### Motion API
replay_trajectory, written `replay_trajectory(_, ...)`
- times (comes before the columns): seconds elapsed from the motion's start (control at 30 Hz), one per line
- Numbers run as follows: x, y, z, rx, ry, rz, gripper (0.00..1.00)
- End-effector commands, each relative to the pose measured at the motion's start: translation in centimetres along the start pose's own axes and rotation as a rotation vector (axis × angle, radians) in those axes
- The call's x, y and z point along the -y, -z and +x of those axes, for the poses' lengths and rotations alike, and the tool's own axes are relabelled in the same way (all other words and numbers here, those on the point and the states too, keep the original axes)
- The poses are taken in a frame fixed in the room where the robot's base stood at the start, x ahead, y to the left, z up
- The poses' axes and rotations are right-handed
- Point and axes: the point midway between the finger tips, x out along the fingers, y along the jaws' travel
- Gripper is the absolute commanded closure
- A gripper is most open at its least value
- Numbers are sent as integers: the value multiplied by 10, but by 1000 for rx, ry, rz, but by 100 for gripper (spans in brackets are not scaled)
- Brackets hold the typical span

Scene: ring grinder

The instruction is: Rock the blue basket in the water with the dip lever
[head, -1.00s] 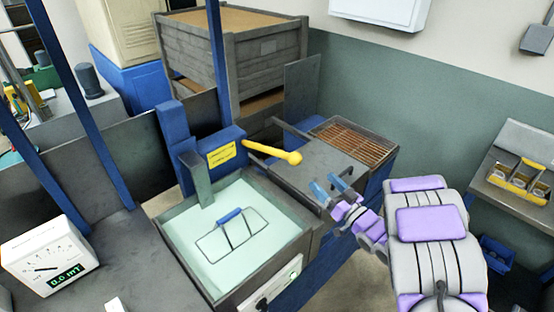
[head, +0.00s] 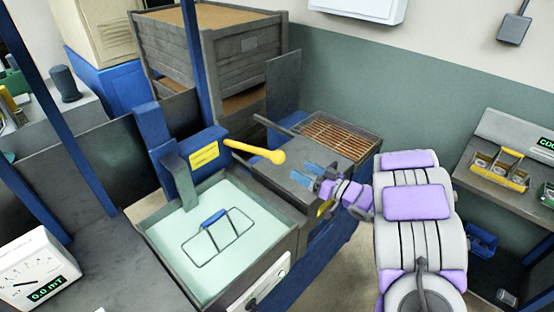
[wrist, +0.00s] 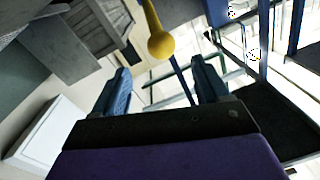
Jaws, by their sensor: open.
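The yellow dip lever (head: 256,152) sticks out to the right from the blue post beside the water tank, ending in a round knob. In the wrist view its knob (wrist: 162,44) shows ahead of my gripper, above the gap between the fingers. The water tank (head: 272,258) holds pale water. The blue-handled basket (head: 213,217) shows in the water as a wire frame; its lower part is not clear. My gripper (head: 308,175) is open and empty, to the right of and apart from the lever knob. Its two blue fingers also show in the wrist view (wrist: 160,85).
A copper-coloured grate (head: 338,137) lies behind my gripper on the dark bench top. A large grey crate (head: 240,62) stands at the back. A shelf at right holds a yellow-handled carrier (head: 500,170). A white meter (head: 30,268) stands at lower left.

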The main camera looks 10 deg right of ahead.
Motion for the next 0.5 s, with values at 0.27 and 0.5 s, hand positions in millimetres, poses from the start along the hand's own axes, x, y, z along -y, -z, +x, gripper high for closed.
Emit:
replay_trajectory(0.27, 1, -2, 56, -1, 5, 0, 25)
replay_trajectory(0.5, 1, 0, 95, -3, 4, -3, 25)
